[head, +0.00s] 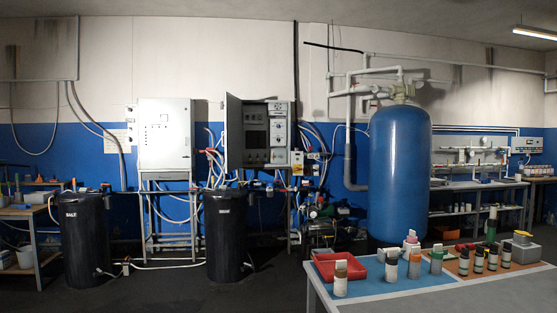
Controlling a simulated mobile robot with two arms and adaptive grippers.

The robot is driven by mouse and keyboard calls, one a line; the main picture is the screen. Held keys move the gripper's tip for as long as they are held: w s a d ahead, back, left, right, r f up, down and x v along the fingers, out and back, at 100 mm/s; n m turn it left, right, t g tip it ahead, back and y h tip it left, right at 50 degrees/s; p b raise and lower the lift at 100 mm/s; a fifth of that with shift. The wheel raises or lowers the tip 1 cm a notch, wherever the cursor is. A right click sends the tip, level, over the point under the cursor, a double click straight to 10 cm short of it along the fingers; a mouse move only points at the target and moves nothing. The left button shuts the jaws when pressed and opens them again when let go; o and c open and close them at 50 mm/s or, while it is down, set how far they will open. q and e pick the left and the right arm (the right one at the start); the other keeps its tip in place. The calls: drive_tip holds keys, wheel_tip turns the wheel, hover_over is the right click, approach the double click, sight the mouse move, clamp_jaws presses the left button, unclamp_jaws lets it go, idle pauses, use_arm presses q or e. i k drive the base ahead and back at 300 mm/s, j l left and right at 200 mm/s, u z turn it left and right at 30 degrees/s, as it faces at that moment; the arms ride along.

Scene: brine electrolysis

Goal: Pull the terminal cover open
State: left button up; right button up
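No part labelled as a terminal cover can be made out at this distance. Inside are dark panels and several dials. A white cabinet (165,135) stands to its left on its own frame, with its front closed. A small box with coloured labels (297,162) is at the lower right of the grey cabinet. Neither of my grippers is in view.
Two black tanks (84,240) (226,235) stand before the cabinets. A tall blue vessel (399,172) stands to the right. A table (400,299) with bottles and a red tray (325,269) fills the lower right. Dark floor at the front left is clear.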

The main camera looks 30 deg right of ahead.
sight(273, 152)
drive_tip(key=i+j+u, duration=0.7)
drive_tip(key=i, duration=0.35)
drive_tip(key=i+j+u, duration=0.2)
drive_tip(key=i, duration=0.35)
drive_tip(key=i+l+z, duration=0.1)
drive_tip(key=i+z, duration=0.6)
drive_tip(key=i+j+z, duration=0.15)
drive_tip(key=i+z, duration=0.2)
drive_tip(key=i+l+z, duration=0.15)
drive_tip(key=i+z, duration=0.15)
drive_tip(key=i, duration=0.75)
drive_tip(key=i+j+z, duration=0.1)
drive_tip(key=i+z, duration=0.2)
drive_tip(key=i, duration=0.7)
drive_tip(key=i+l+z, duration=0.15)
drive_tip(key=i+z, duration=0.15)
drive_tip(key=i, duration=0.25)
drive_tip(key=i+z, duration=0.3)
drive_tip(key=i, duration=0.25)
drive_tip(key=i+j+z, duration=0.1)
drive_tip(key=i+z, duration=0.2)
drive_tip(key=i, duration=0.2)
drive_tip(key=i+j+z, duration=0.3)
drive_tip(key=i, duration=0.25)
drive_tip(key=i+z, duration=0.45)
drive_tip(key=i, duration=1.4)
